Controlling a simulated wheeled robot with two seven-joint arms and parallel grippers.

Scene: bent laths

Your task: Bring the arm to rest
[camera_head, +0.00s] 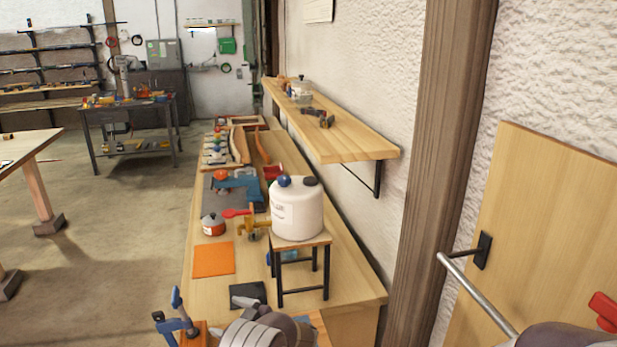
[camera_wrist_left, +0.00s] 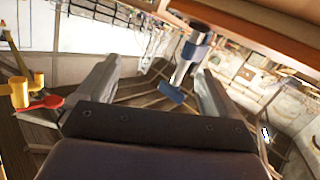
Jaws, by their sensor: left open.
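My left gripper (camera_wrist_left: 157,68) shows in the left wrist view with its two grey fingers apart. A blue and silver clamp (camera_wrist_left: 188,62) shows between and beyond the fingers; I cannot tell how far off it is. In the head view, a grey part of my left arm is at the bottom edge, over the near end of the bench (camera_head: 335,291); its fingertips are not clear there. A blue clamp (camera_head: 175,318) stands just left of it. Curved wooden laths (camera_head: 239,146) lie far back on the bench. My right gripper is out of view.
A white canister (camera_head: 297,213) stands on a small stool (camera_head: 303,243) on the bench. An orange mat (camera_head: 213,260), a red-and-white pot (camera_head: 213,225) and a yellow fixture (camera_head: 256,223) are nearby. A wall shelf (camera_head: 335,133) juts out above. Open floor (camera_head: 115,230) lies to the left.

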